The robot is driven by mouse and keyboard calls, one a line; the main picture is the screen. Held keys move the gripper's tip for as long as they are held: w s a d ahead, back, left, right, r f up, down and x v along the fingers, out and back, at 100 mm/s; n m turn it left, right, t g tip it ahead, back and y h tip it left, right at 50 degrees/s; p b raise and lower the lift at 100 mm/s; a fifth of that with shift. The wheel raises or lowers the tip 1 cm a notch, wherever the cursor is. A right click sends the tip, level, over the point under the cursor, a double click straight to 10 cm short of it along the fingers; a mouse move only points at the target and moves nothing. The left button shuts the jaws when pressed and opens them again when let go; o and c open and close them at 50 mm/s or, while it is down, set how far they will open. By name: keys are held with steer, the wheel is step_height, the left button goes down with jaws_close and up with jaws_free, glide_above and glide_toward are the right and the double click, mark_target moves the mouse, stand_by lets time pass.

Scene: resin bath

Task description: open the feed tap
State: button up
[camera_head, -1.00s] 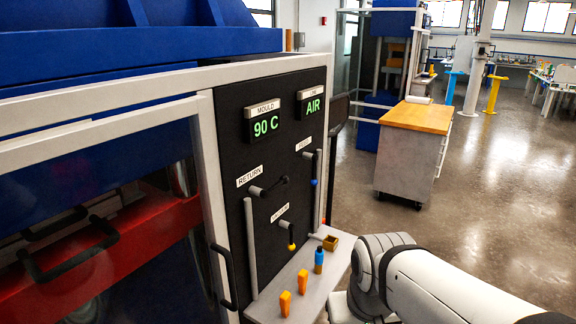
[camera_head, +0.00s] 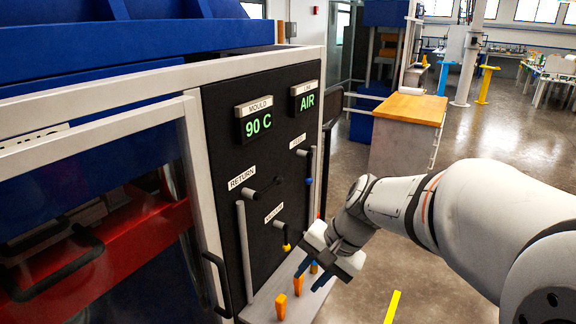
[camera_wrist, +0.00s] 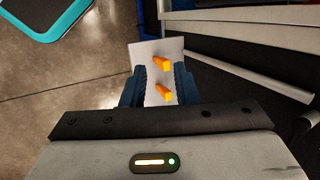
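The dark control panel (camera_head: 290,115) carries three labelled taps. The upper right tap (camera_head: 308,181) has a blue tip and hangs down; its label (camera_head: 298,141) is too small to read surely, but the other two read RETURN and VACUUM. The RETURN tap (camera_head: 265,190) is black and points sideways to the right. The VACUUM tap (camera_head: 286,246) has a yellow tip and hangs down. My gripper (camera_head: 312,272) is below and in front of the taps, above the shelf, touching none of them. In the wrist view its blue fingers (camera_wrist: 160,85) are apart with nothing held.
A pale shelf (camera_head: 262,308) juts out below the panel with two orange pieces (camera_head: 298,284) on it; my gripper hides part of it. A vertical grey handle (camera_head: 244,250) stands left of the taps.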

steer(key=w+a+r+m+y, duration=0.1)
steer(key=w+m+y, duration=0.3)
steer(key=w, duration=0.5)
steer(key=m+t+y+p, duration=0.3)
steer(key=m+t, duration=0.9)
steer(key=m, duration=0.5)
glide_toward(309, 177)
step_height(309, 177, up, 2)
steer(key=w+a, duration=0.2)
steer(key=w, duration=0.1)
steer(key=p+x, duration=0.1)
steer(key=x, duration=0.6)
steer(key=shift+s, duration=0.1)
jaws_close()
